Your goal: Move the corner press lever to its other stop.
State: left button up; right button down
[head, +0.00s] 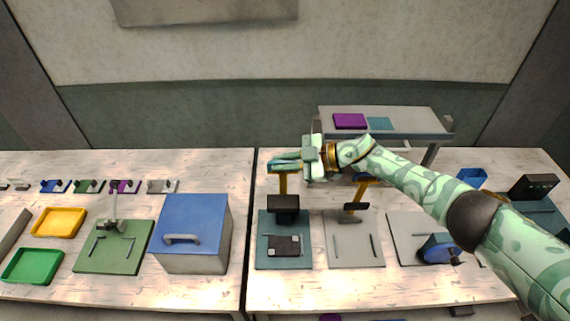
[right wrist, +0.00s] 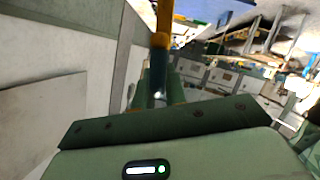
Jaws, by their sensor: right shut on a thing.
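A press with a yellow lever (head: 283,185) and a dark block stands on a teal base plate (head: 265,258). The lever stands roughly upright. My right gripper (head: 284,164) is shut on the top end of this lever; in the right wrist view the yellow lever (right wrist: 163,22) runs up from between the fingers. A second press with a yellow lever (head: 361,190), tilted, stands on a grey plate (head: 355,255) just to the right. No label shows which is the corner press. My left gripper is not in view.
A blue box (head: 193,225) with a handle stands left of the table gap. A green plate (head: 112,260) with a grey lever, a yellow tray (head: 58,222) and a green tray (head: 33,267) lie further left. A blue tool (head: 437,246) lies right. A raised shelf (head: 412,120) stands behind.

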jog(key=shift+w+r, duration=0.15)
jog(key=shift+r, duration=0.05)
jog(key=c, duration=1.5)
grip_release()
jog(key=shift+o, duration=0.2)
jog(key=shift+w+f, duration=0.15)
jog(key=shift+w, duration=0.05)
jog(key=b+v, duration=0.1)
jog(key=v, duration=1.5)
jog(key=shift+s, duration=0.15)
